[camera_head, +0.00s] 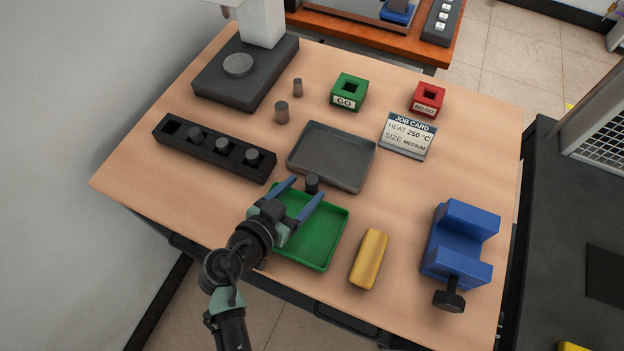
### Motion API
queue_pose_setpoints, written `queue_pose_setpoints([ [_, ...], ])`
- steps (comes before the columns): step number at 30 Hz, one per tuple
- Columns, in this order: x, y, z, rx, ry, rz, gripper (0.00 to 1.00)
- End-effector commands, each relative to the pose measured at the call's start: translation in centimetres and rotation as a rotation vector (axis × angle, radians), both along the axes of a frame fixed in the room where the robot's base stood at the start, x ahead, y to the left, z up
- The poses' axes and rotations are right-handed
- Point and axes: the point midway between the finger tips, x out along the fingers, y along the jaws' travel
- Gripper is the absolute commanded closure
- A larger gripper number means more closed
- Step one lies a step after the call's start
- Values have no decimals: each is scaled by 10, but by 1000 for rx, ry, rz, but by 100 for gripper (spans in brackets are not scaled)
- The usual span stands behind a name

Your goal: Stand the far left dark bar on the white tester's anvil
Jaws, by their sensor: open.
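The white tester (262,22) stands at the back left on a dark base. Its round grey anvil (238,65) is bare. My gripper (306,189) is open above the far edge of the green tray.
Two brownish pins (282,113) stand between the anvil base and the grey tray (333,155). The green tray (318,238) is empty. GO block (349,92), NO-GO block (427,99), job card (407,137), yellow block (369,258) and blue vise (460,244) occupy the right side.

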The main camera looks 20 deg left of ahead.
Motion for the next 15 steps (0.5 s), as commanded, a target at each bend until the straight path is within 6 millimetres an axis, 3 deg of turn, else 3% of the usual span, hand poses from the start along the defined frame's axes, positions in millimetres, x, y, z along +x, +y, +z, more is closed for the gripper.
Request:
queue_pose_setpoints([
  [4,14,-3,-4,-1,-1,-2,31],
  [12,16,-4,-7,-1,0,-2,31],
  [15,16,-4,-7,-1,0,-2,47],
])
